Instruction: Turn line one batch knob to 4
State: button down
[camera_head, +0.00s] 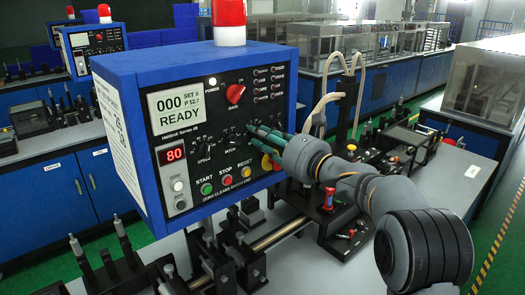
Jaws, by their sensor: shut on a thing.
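The blue line one control box (121,140) has a black front panel with a screen (178,107) that reads 000, READY, with a small SET line whose digit is hard to read. My gripper (258,137) reaches in from the right, its greenish fingers at the right half of the panel. It is shut on a knob there, apparently the batch knob. The fingers hide that knob, its pointer and most of its scale. Two small black knobs, one on the left (204,149) and one in the middle (230,141), stand uncovered in the same row.
A red main switch (236,94) is above my fingers. Green start (206,188), red stop (227,180) and yellow reset (244,173) buttons line the bottom. A fixture with hoses (325,108) stands behind my wrist.

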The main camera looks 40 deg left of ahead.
jog(key=shift+s+a+f+n+b, duration=0.1)
jog(key=shift+f+n+b, duration=0.1)
jog(key=shift+n+b, duration=1.85)
jog(key=shift+w+a+f+n+b, duration=0.1)
jog(key=shift+f+n+b, duration=0.1)
jog(key=shift+n+b, duration=1.75)
jog(key=shift+s+f+n+b, duration=0.1)
jog(key=shift+f+n+b, duration=0.1)
jog(key=shift+n+b, duration=1.85)
jog(key=c, duration=1.8)
grip_release()
jog(key=shift+d+r, duration=0.1)
jog(key=shift+o, duration=0.7)
jog(key=shift+r, duration=0.1)
jog(key=shift+r, duration=0.15)
